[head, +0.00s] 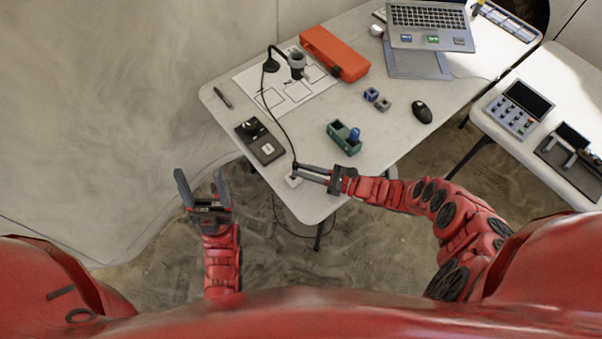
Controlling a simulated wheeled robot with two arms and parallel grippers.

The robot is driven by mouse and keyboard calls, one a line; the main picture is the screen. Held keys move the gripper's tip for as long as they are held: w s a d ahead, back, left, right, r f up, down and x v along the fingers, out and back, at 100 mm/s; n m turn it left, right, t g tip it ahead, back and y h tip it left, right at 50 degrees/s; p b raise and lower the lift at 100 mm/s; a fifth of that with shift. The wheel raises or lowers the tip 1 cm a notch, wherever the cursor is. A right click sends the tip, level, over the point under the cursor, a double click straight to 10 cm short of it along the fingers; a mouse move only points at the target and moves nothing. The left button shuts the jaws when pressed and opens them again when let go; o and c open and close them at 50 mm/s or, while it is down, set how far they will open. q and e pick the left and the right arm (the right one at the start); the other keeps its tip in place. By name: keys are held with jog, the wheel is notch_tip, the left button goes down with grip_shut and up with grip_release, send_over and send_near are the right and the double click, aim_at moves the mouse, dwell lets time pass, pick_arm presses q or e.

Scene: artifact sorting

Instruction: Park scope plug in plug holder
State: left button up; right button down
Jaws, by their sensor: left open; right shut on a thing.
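The scope (297,61) stands on a white sheet at the back left of the table, with a black cable running down toward my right gripper. My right gripper (297,170) is shut at the front left part of the table, on the small dark scope plug at the cable's end. The plug is mostly hidden between the fingertips. A small white block (292,182), which looks like the plug holder, sits just below the fingertips near the table's front edge. I cannot tell whether the plug touches it. My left gripper (201,180) is open and empty, off the table to the left.
A dark box with a white square (268,149) lies left of the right gripper. A green tape dispenser (343,138), blue and grey blocks (371,94), a black mouse (422,111), an orange case (335,53) and a laptop (430,25) stand further back. The table's front middle is clear.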

jog(key=f, duration=0.1)
jog(key=f+b, duration=0.1)
jog(key=shift+a+f, duration=0.3)
jog(key=shift+a, duration=0.1)
jog(key=shift+f, duration=0.5)
jog(key=c, duration=0.8)
grip_release()
jog(key=shift+c, duration=0.2)
jog(key=shift+d+r, duration=0.1)
jog(key=shift+d, duration=0.05)
jog(key=b+v, duration=0.2)
jog(key=v, duration=0.9)
jog(key=shift+s+d, duration=0.1)
jog(key=shift+d, duration=0.3)
